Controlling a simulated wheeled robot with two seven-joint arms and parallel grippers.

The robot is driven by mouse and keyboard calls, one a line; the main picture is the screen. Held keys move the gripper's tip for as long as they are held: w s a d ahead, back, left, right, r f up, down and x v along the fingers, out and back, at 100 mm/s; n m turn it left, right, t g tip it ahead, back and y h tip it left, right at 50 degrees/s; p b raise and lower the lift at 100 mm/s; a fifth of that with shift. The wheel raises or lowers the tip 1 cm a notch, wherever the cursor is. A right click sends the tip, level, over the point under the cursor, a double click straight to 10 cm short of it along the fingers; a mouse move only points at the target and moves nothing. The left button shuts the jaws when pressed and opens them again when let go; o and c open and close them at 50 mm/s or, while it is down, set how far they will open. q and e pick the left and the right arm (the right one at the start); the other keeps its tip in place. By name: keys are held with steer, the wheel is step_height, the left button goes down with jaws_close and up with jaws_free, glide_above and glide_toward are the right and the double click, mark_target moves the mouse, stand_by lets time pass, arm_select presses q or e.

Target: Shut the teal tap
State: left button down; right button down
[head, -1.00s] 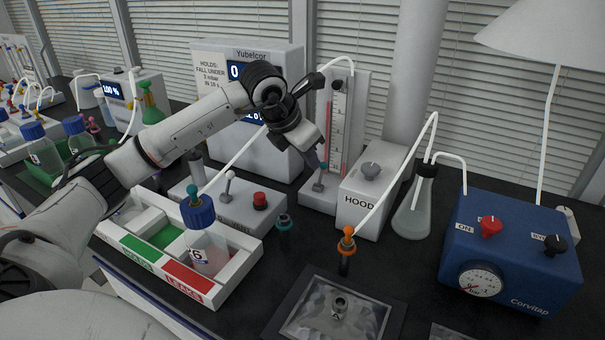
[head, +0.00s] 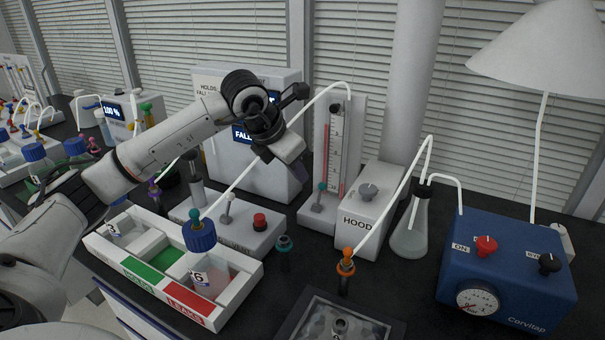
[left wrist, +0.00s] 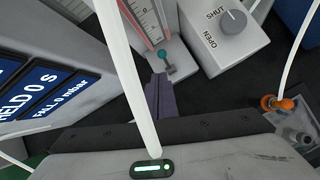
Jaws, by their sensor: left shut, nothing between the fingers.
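The teal tap (head: 321,187) is a small lever with a teal ball end at the foot of the tube gauge (head: 337,150). In the left wrist view the tap (left wrist: 165,56) stands just beyond my fingertips, its ball offset from its grey base. My left gripper (head: 300,168) is shut and empty, above and left of the tap in the head view. Its purple-grey fingers (left wrist: 160,97) point toward the tap, with a visible gap. I cannot tell how far the tap is turned. My right gripper is not in view.
A HOOD box (head: 367,212) with a grey SHUT/OPEN knob (left wrist: 230,21) stands right of the gauge. The display box (head: 290,90) is behind my arm. A white tube (left wrist: 128,70) crosses close to my gripper. An orange-topped fitting (head: 346,255) and flask (head: 409,234) stand nearby.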

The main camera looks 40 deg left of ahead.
arm_select(q)
step_height(320, 180, up, 10)
steer(key=w+a, duration=0.1)
steer(key=w, duration=0.1)
steer(key=shift+w+a+f, duration=0.25)
steer(key=shift+w+a, duration=0.05)
steer(key=shift+w, duration=0.05)
